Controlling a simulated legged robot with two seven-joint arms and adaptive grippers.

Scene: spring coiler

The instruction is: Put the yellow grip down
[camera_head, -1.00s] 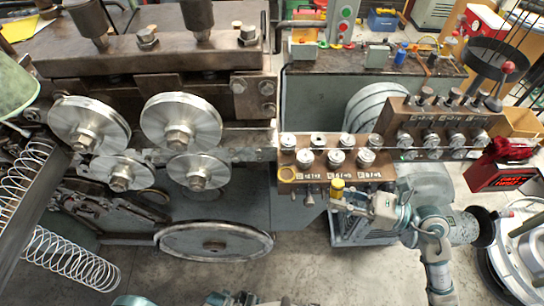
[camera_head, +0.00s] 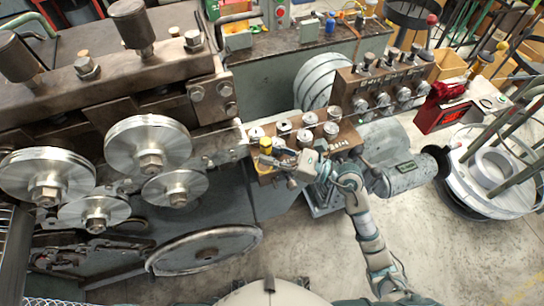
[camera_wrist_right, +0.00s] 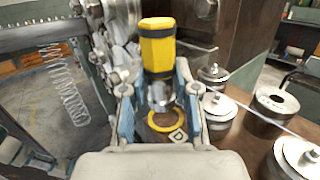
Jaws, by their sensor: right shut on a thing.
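The yellow grip (camera_head: 265,143) is a small yellow cap on a metal lower part, held upright at the left end of the brown shelf (camera_head: 345,144). In the right wrist view the yellow grip (camera_wrist_right: 158,45) stands between the two fingers. My right gripper (camera_head: 270,158) is shut on it, and its fingers (camera_wrist_right: 160,98) clasp the metal lower part. A yellow ring (camera_wrist_right: 165,122) marked on the shelf shows below the grip. I cannot tell whether the grip touches the shelf. My left gripper is not in view.
Several metal rollers (camera_head: 309,119) stand on the shelf close to the right gripper. The coiler's large wheels (camera_head: 148,146) are to the left. A second rack of knobs (camera_head: 375,93) is behind to the right. Open floor (camera_head: 300,240) lies in front.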

